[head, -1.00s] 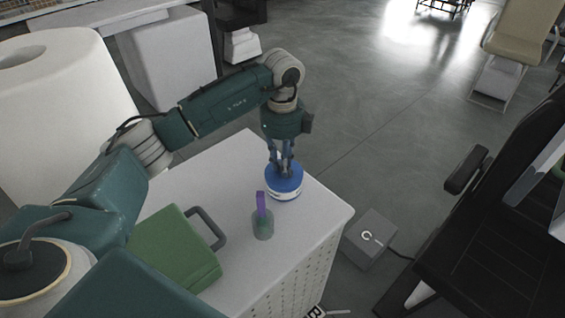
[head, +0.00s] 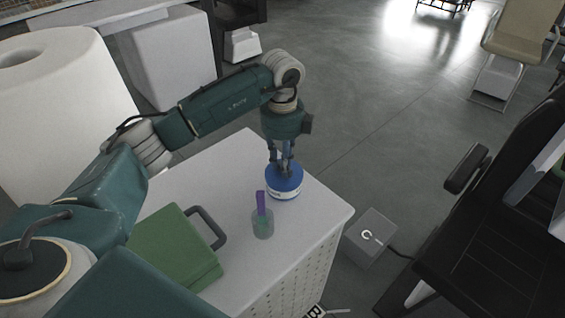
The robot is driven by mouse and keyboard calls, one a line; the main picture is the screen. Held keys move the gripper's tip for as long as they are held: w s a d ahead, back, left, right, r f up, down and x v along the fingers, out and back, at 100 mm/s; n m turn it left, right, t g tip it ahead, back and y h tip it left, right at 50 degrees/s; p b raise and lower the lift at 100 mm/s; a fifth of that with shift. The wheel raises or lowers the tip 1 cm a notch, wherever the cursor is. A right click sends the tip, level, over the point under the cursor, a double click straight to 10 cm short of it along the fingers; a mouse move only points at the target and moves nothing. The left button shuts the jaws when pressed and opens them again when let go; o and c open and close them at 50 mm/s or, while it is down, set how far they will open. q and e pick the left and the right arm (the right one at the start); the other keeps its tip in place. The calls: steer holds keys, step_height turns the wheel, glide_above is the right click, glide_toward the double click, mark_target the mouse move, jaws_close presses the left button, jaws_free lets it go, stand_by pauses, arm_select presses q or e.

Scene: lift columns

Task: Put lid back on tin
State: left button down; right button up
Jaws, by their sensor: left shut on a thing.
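A round tin (head: 284,195) with a white band low on its side stands near the right corner of the white table. A blue lid (head: 293,180) sits on top of the tin, with no clear gap between them. My left gripper (head: 285,170) points down from above and is shut on the lid. Its fingertips cover part of the lid's top. My right gripper is not in view.
A small glass (head: 263,226) with a purple item in it stands just in front of the tin. A green case (head: 170,255) with a grey handle lies at the table's left. The table's right edge (head: 335,222) is close to the tin. A black chair (head: 480,240) stands at the right.

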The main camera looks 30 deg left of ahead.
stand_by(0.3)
arm_select(q)
steer(key=c, duration=1)
jaws_free()
steer(key=shift+r+p, duration=2.5)
steer(key=shift+r, duration=1)
steer(key=shift+c, duration=0.5)
jaws_close()
steer(key=shift+f, duration=0.25)
